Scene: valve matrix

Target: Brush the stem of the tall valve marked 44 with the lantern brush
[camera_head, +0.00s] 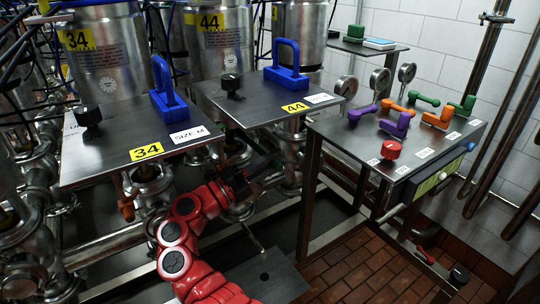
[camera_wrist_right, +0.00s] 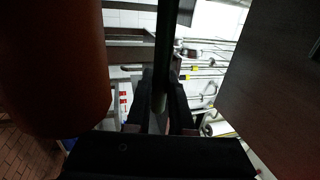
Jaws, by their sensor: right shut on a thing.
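A yellow 44 label (camera_head: 294,107) is on the front edge of a dark plate (camera_head: 240,112), which carries a blue handled block (camera_head: 287,66) and a black knob. Steel valve bodies (camera_head: 235,152) stand under this plate, partly hidden; I cannot make out the stem. My right gripper (camera_head: 250,184) is low, just below the plate's front edge and close to the valve bodies. In the right wrist view its fingers (camera_wrist_right: 160,112) are shut on a thin dark rod, which looks like the handle of the lantern brush (camera_wrist_right: 165,50). No bristles show. My left gripper is out of view.
A similar plate with a 34 label (camera_head: 146,151) is at left, with a blue handled block (camera_head: 167,90). A side table (camera_head: 345,135) at right carries colored handles, gauges and a red knob (camera_head: 391,149). Brick floor (camera_head: 350,265) is open at lower right.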

